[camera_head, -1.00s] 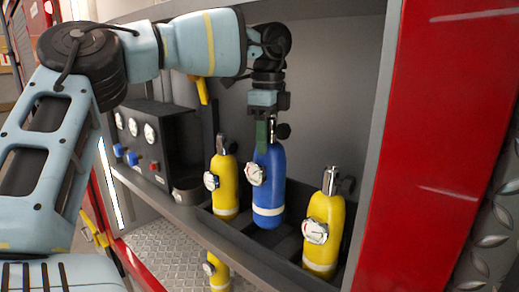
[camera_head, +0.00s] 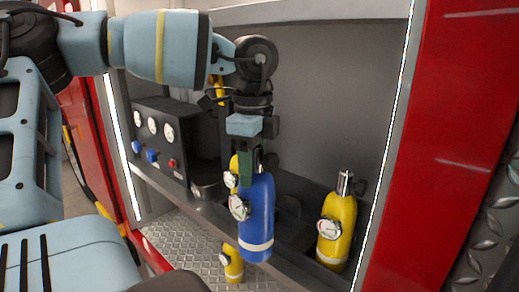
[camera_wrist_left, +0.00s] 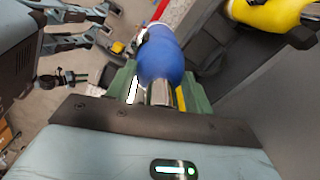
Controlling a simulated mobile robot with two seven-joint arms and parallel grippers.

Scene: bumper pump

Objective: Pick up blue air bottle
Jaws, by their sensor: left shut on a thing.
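The blue air bottle (camera_head: 257,213) hangs upright from my left gripper (camera_head: 250,160), which is shut on its neck. It has a white band near its base and a round gauge at its side. It is in front of the compartment shelf, partly covering a yellow bottle behind it. In the left wrist view the blue bottle (camera_wrist_left: 161,58) extends out from between the green fingers of my left gripper (camera_wrist_left: 158,92).
A yellow bottle (camera_head: 337,226) stands at the right of the shelf. Another yellow bottle (camera_head: 233,262) shows lower down. A black gauge panel (camera_head: 162,142) stands at the left. The red side wall (camera_head: 450,130) bounds the compartment at the right.

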